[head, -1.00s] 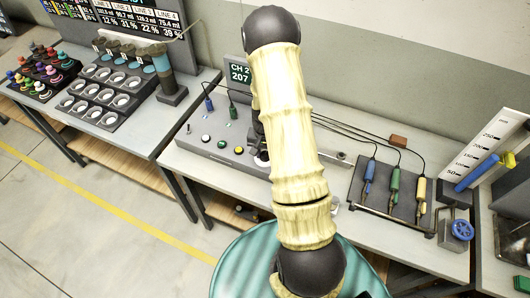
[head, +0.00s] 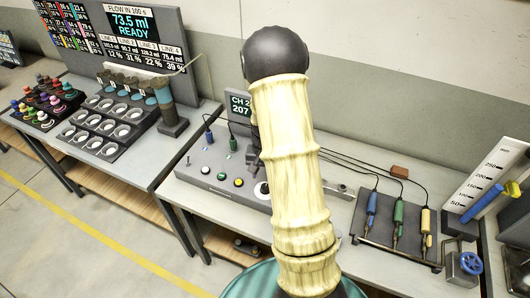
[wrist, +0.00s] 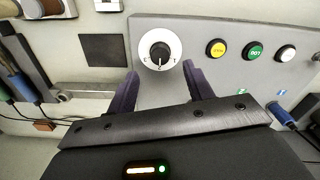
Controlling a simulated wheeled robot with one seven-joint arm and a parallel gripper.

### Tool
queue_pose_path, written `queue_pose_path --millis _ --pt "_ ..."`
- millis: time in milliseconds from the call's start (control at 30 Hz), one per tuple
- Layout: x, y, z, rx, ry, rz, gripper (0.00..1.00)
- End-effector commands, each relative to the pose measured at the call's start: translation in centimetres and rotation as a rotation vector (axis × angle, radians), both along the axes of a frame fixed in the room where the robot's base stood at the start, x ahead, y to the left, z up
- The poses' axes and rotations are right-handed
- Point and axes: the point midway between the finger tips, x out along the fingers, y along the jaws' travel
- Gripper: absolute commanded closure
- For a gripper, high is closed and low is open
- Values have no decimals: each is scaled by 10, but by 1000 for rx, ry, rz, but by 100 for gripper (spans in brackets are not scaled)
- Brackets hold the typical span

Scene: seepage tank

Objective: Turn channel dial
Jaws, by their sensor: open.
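The channel dial (wrist: 160,50) is a black round knob on a white face with small marks, set on a grey panel, in the upper middle of the wrist view. My gripper (wrist: 160,71) is open and empty, its two dark fingers pointing at the dial from below in the picture. The fingertips sit to either side, and the knob is not between them. In the head view my arm hides most of the gripper and the dial. A small screen (head: 239,105) behind the panel reads CH 2 and 207, partly covered by my arm.
Yellow (wrist: 217,48), green (wrist: 254,51) and white (wrist: 285,53) buttons sit right of the dial in the wrist view. Cabled blue, green and yellow probes lie on a dark rack (head: 403,246) at right. A cup tray (head: 107,125) stands on the left table.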

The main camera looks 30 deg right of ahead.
Motion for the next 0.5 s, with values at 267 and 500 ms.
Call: queue_pose_path --millis 267,500 --pt "1 0 50 -3 -7 1 48" --pt "1 0 92 -2 -5 1 48"
